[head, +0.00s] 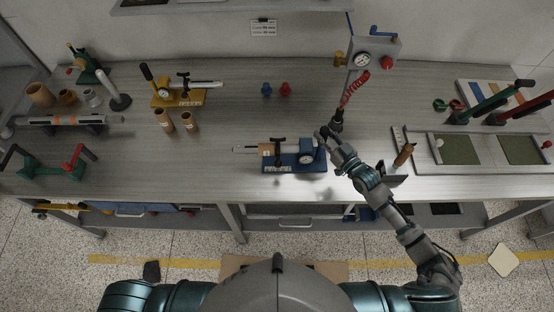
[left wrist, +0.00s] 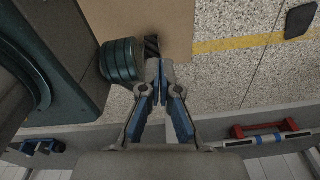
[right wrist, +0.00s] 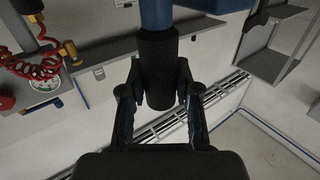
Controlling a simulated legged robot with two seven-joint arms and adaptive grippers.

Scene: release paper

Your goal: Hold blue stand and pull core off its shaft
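The blue stand (head: 280,164) rests near the front edge of the bench, with a round gauge on its right end. My right gripper (head: 323,134) is at the stand's right end. In the right wrist view, the right gripper (right wrist: 158,75) has its fingers closed in on both sides of a black handle (right wrist: 158,65) on a blue rod (right wrist: 155,14). My left gripper (left wrist: 160,78) is shut and empty, low over the floor; the head view does not show it.
The yellow stand (head: 178,98) and brown tubes (head: 190,122) stand left of the blue stand. A red coiled hose (head: 353,90) hangs behind my right gripper. A brown-handled tool (head: 404,155) is to its right. Bare bench (head: 225,180) lies left of the blue stand.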

